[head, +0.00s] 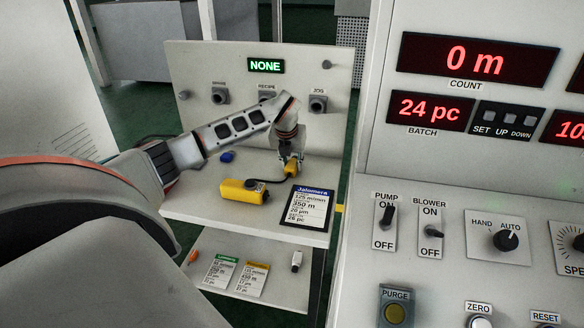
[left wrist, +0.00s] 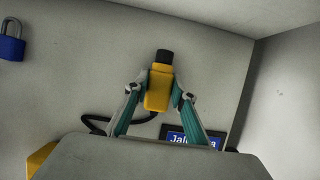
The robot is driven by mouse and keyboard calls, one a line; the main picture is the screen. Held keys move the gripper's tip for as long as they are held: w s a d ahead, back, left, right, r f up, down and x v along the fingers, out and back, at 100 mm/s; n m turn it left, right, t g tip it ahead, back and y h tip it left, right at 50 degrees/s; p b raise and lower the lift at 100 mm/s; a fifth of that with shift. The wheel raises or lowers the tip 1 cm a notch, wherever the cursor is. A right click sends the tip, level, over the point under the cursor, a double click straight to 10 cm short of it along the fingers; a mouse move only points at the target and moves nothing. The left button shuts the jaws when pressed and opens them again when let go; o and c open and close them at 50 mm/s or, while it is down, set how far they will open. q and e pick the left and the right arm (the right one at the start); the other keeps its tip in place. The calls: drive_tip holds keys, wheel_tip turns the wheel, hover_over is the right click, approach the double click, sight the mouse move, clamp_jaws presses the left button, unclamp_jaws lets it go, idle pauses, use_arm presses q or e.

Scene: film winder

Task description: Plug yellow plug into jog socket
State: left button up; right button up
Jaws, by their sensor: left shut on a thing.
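The yellow plug (left wrist: 159,88) has a black round tip and is gripped between the two fingers of my left gripper (left wrist: 160,100), seen in the left wrist view. In the head view my left gripper (head: 291,160) points down with the yellow plug (head: 290,169) just above or at the shelf; I cannot tell if they touch. A black cable runs from the plug to a yellow box (head: 242,191) lying on the shelf. The jog socket (head: 318,103) is a grey round socket on the upright panel, right of the recipe socket, above the gripper. My right gripper is not in view.
The panel (head: 215,66) carries a display reading NONE (head: 265,65) and a further socket (head: 219,94) at left. On the shelf (head: 196,207) are a blue padlock (head: 227,157) and a Jalomera card (head: 304,207). A control console (head: 456,240) stands at right.

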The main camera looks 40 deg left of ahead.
sight(292, 163)
use_arm(q)
drive_tip(key=shift+r, duration=0.5)
wheel_tip(292, 163, up, 19)
drive_tip(key=shift+p, duration=0.4)
drive_tip(key=o, duration=0.3)
drive_tip(key=shift+c, duration=1.3)
